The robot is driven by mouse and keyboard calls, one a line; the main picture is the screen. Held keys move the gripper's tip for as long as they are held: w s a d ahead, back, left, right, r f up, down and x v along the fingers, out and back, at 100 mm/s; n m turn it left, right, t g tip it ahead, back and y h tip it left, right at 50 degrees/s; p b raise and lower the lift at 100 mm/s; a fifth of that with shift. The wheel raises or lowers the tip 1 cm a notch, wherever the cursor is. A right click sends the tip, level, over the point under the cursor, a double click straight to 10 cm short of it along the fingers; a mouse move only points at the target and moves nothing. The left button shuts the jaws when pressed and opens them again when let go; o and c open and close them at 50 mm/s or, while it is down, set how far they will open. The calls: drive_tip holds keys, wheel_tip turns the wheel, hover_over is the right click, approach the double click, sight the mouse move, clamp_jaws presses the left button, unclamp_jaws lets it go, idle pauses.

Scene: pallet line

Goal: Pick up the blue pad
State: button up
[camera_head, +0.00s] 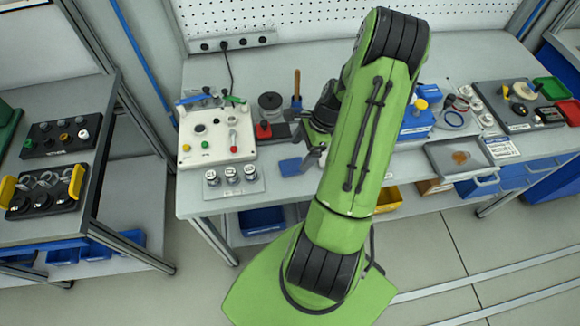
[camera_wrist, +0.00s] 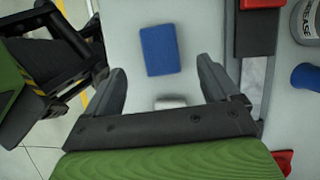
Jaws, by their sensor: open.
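The blue pad (camera_head: 290,167) lies flat on the workbench near its front edge, just left of my gripper (camera_head: 312,157). In the wrist view the blue pad (camera_wrist: 160,50) is a plain blue rectangle, slightly tilted, with bare bench around it. My gripper (camera_wrist: 162,75) is open, with its two dark fingers spread wide. The pad appears just beyond the fingertips, between their lines, and nothing is held. My green arm hides part of the bench in the head view.
A white control panel (camera_head: 217,137) and three metal weights (camera_head: 231,175) stand left of the pad. A dark base with a red block (camera_head: 263,130) lies behind it. A grease jar (camera_wrist: 306,20) shows at the wrist view's upper right. Bare bench surrounds the pad.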

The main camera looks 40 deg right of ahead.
sight(292, 165)
drive_tip(key=x, duration=0.6)
drive_tip(key=shift+w+f, duration=0.1)
drive_tip(key=shift+f, duration=0.1)
drive_tip(key=shift+c, duration=0.3)
drive_tip(key=c, duration=1.1)
drive_tip(key=shift+o, duration=0.2)
drive_tip(key=shift+r, duration=0.15)
wheel_tip(292, 165, up, 10)
drive_tip(key=shift+p, duration=0.4)
